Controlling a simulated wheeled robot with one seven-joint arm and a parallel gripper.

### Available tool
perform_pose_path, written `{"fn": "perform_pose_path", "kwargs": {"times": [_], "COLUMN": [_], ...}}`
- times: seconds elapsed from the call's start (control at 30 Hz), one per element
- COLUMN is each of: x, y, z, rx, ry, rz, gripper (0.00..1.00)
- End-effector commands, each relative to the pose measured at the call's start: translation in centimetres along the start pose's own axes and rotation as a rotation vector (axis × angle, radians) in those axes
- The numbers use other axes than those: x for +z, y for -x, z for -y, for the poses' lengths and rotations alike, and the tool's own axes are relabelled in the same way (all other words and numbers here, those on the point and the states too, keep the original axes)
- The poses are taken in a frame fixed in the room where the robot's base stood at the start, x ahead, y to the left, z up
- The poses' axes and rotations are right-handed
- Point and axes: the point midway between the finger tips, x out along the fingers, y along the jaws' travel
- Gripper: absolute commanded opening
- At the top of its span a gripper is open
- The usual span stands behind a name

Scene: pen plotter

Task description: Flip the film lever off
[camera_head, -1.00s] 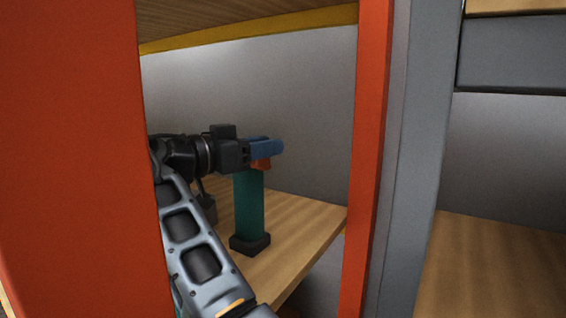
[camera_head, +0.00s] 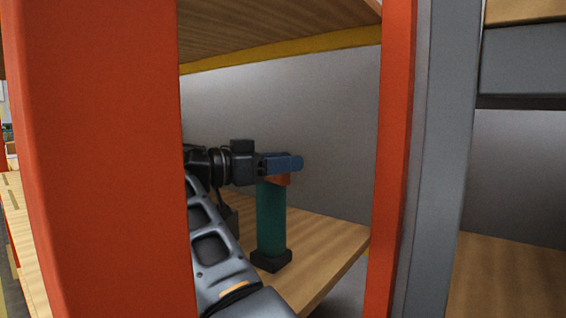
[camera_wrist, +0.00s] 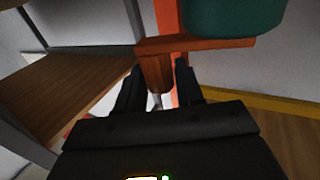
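A teal post (camera_head: 270,220) on a black foot stands upright on a wooden shelf in the head view. An orange-brown piece (camera_head: 281,179) sits at its top, which I take to be the lever. In the wrist view the lever (camera_wrist: 156,72) extends from an orange plate beside the teal post (camera_wrist: 235,15) and lies between my two black fingers. My gripper (camera_wrist: 159,66) is open around it, one finger on each side; I cannot tell whether they touch it. In the head view my gripper is at the post's top, with a blue part (camera_head: 285,163) at its end.
A broad red upright (camera_head: 100,160) stands at the left and a narrower red one (camera_head: 392,170) at the right. The wooden shelf (camera_head: 325,243) lies below, another board (camera_head: 270,30) above, and a grey wall (camera_head: 330,120) behind. My arm reaches in between the uprights.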

Motion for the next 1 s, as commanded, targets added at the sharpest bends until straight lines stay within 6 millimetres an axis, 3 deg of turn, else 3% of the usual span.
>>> {"fn": "perform_pose_path", "kwargs": {"times": [0.17, 0.47, 0.7, 1.0], "x": [0.0, -0.5, -4.3, -7.0], "y": [0.0, 0.0, 0.0, -3.7], "z": [0.0, 0.0, 0.0, -3.3], "rx": [-0.001, -0.002, -0.001, 0.001], "ry": [0.0, -0.001, -0.004, -0.004], "rz": [0.0, -0.001, 0.0, 0.0], "gripper": [0.53, 0.53, 0.53, 0.53]}}
